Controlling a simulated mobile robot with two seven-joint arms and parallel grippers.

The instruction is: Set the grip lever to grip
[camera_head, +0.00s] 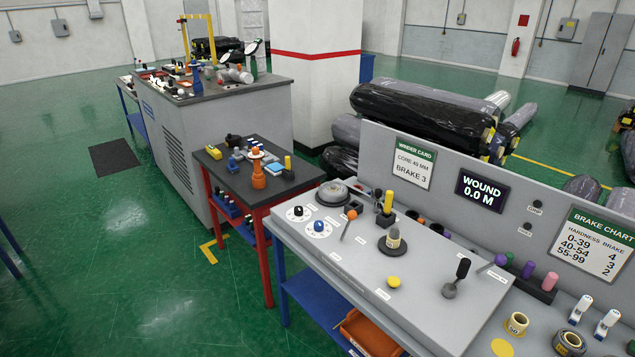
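The winder console (330,270) stands at the front right with several controls on its grey top. A thin lever with an orange knob (352,214) leans to the upper right, left of a spindle with a grey and yellow core (393,240). A black-handled lever (462,270) stands on a grey base near the right end of the top, tilted slightly right. A thin rod with a purple knob (500,260) lies behind it. The small labels are too small to read, so I cannot tell which is the grip lever. Neither of my grippers is in view.
A yellow button (393,281) and two dials, one black (298,211) and one blue (319,226), sit on the console. A display (481,191) reads WOUND 0.0 M. A red-legged table (260,195) adjoins at left. Green floor is open at far left.

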